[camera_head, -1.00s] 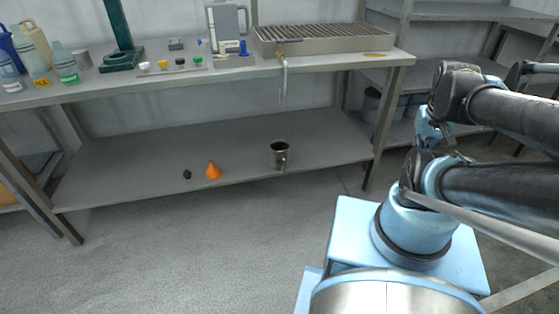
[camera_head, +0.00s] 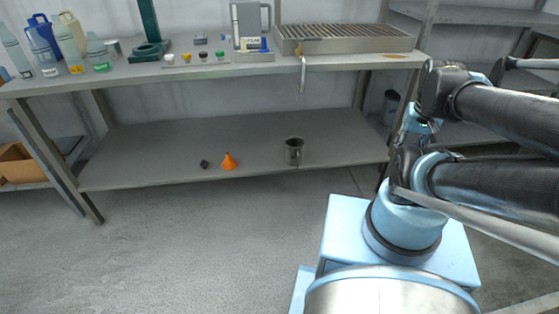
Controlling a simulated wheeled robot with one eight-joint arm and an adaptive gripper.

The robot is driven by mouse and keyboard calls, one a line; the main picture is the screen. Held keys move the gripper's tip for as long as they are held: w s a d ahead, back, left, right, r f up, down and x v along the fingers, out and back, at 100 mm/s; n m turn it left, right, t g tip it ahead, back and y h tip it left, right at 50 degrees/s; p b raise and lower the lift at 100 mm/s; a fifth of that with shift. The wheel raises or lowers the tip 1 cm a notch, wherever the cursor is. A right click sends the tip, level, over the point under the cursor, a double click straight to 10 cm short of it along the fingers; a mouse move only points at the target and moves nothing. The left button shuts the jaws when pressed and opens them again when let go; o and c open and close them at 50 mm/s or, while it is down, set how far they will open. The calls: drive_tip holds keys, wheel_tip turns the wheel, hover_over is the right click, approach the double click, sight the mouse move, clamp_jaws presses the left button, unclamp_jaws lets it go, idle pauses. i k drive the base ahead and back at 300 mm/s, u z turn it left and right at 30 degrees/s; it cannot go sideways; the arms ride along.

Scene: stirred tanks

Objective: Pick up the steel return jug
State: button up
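A small steel jug (camera_head: 294,151) stands upright on the lower shelf (camera_head: 250,144) of the workbench, toward its right end. Its handle appears to face the front, though it is small in view. My arm is folded at the right of the view, well to the right of the jug. My gripper cannot be clearly made out among the arm parts, so its fingers are not shown. Nothing touches the jug.
An orange funnel (camera_head: 229,161) and a small black item (camera_head: 204,164) lie left of the jug. The bench top (camera_head: 200,70) above holds bottles, a stand and a slatted tray (camera_head: 345,39). A tap pipe (camera_head: 303,75) hangs from the front edge. Open floor lies ahead.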

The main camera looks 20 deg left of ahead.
sight(295, 144)
drive_tip(key=u, duration=1.8)
drive_tip(key=k, duration=1.25)
drive_tip(key=z, duration=1.5)
drive_tip(key=i, duration=1)
drive_tip(key=u, duration=0.05)
